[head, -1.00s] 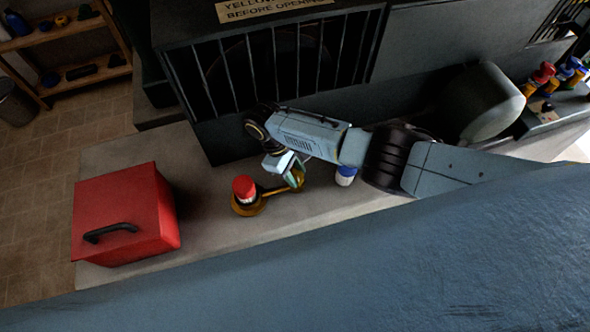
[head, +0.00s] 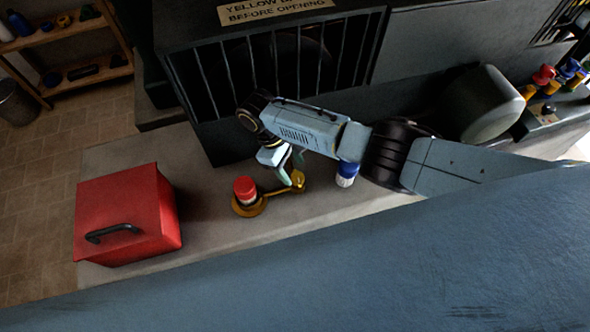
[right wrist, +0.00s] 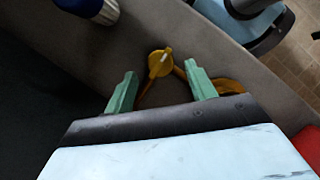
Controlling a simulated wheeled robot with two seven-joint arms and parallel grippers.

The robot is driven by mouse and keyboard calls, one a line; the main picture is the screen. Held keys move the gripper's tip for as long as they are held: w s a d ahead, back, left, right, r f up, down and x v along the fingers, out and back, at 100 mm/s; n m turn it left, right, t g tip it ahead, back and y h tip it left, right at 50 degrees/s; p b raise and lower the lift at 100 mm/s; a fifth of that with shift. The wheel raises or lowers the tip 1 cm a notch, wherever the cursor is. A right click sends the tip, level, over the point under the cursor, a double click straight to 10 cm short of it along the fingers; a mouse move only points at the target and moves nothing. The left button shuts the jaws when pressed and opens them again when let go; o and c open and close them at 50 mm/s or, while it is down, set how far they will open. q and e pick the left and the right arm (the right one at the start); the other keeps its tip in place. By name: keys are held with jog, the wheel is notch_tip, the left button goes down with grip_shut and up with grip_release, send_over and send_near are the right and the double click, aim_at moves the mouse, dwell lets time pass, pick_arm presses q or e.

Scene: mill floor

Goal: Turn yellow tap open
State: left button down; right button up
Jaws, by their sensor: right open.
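The yellow tap (head: 299,180) is on the grey ledge, with a yellow body and a yellow knob or lever on top. In the right wrist view the tap's yellow handle (right wrist: 160,63) lies just beyond and between the fingertips, with a pale mark along it. My right gripper (head: 288,172) is close to the tap on its left side. In the right wrist view my right gripper (right wrist: 160,82) has its two green fingers wide apart, with nothing clamped between them. My left gripper is not in view.
A red-and-white cylinder (head: 245,190) stands by the tap's left end. A blue-and-white cylinder (head: 346,174) stands to the right. A red box (head: 128,215) with a black handle is at the left of the ledge (head: 215,235). A barred dark housing (head: 270,75) rises behind.

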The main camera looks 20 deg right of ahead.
jog(key=v, duration=1)
jog(key=shift+p, duration=0.3)
